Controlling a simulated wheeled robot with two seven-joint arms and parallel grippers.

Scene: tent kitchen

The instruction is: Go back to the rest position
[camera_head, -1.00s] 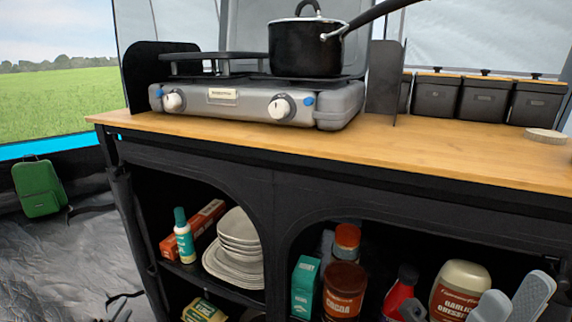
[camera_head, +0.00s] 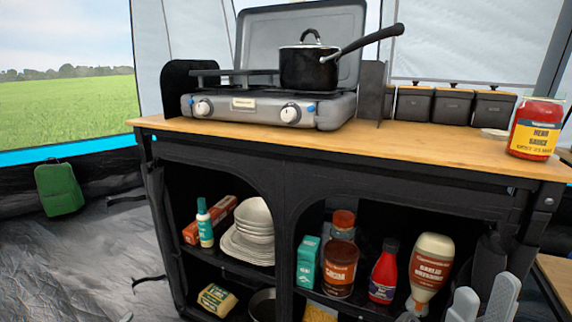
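My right gripper (camera_head: 482,300) is at the lower right of the head view, in front of the cabinet's lower shelves. Its two grey fingers stand apart with a gap between them, and nothing shows in the gap. The lower part of the gripper is cut off by the picture's bottom edge. My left gripper is not in view. The wooden-topped cabinet (camera_head: 410,143) stands in front of me. A jar with a red lid and yellow label (camera_head: 535,130) stands upright at the right end of its top.
A camping stove (camera_head: 262,107) carries a black lidded pot (camera_head: 308,68), its handle pointing right. Black canisters (camera_head: 452,104) line the back. The shelves hold bowls (camera_head: 252,216), a brown jar (camera_head: 340,268), a red bottle (camera_head: 384,272) and a white-capped bottle (camera_head: 430,268). The worktop's front middle is clear.

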